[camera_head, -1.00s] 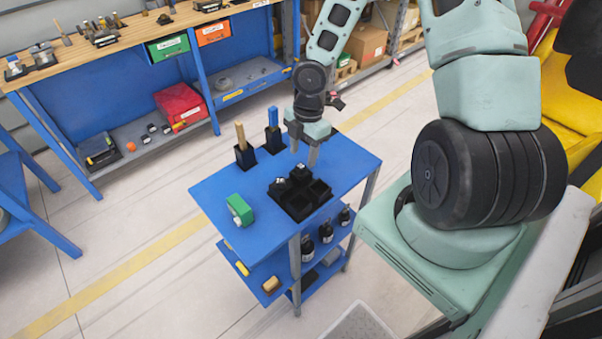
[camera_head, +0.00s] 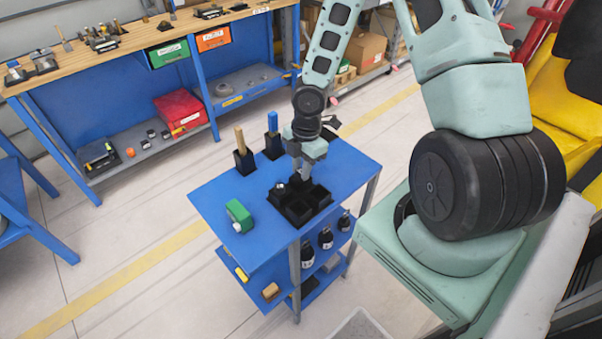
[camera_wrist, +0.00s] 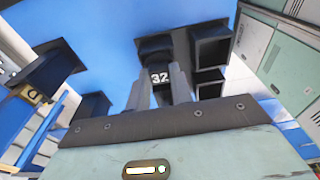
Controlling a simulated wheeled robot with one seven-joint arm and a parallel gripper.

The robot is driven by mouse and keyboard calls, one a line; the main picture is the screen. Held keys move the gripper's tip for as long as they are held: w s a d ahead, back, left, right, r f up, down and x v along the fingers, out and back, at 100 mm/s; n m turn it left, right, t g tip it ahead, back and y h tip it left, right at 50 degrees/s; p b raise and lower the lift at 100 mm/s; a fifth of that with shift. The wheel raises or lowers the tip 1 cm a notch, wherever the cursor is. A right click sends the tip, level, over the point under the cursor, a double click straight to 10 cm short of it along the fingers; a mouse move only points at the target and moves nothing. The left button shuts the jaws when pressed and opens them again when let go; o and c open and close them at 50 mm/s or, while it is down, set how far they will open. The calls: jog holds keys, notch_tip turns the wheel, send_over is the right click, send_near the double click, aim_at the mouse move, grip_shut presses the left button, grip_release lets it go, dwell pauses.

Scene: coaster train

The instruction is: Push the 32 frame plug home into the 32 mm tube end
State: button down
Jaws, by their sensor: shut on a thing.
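The 32 frame plug (camera_wrist: 159,77) is dark with a white "32" on its face. In the wrist view it sits between the two grey fingers of my gripper (camera_wrist: 158,92), which is shut on it. In the head view my gripper (camera_head: 302,175) points down at the black compartment tray (camera_head: 318,205) on the blue cart, over its back compartments. Whether the plug is clear of its compartment I cannot tell. I cannot identify the 32 mm tube end in either view.
A green block (camera_head: 238,215) lies left of the tray on the cart top (camera_head: 215,195). Two black holders behind carry a wooden-handled tool (camera_head: 240,140) and a blue-handled one (camera_head: 272,125). Dark bottles stand on the shelf below.

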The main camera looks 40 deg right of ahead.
notch_tip(320, 180, up, 10)
jog(key=p, duration=0.2)
dwell(0.4)
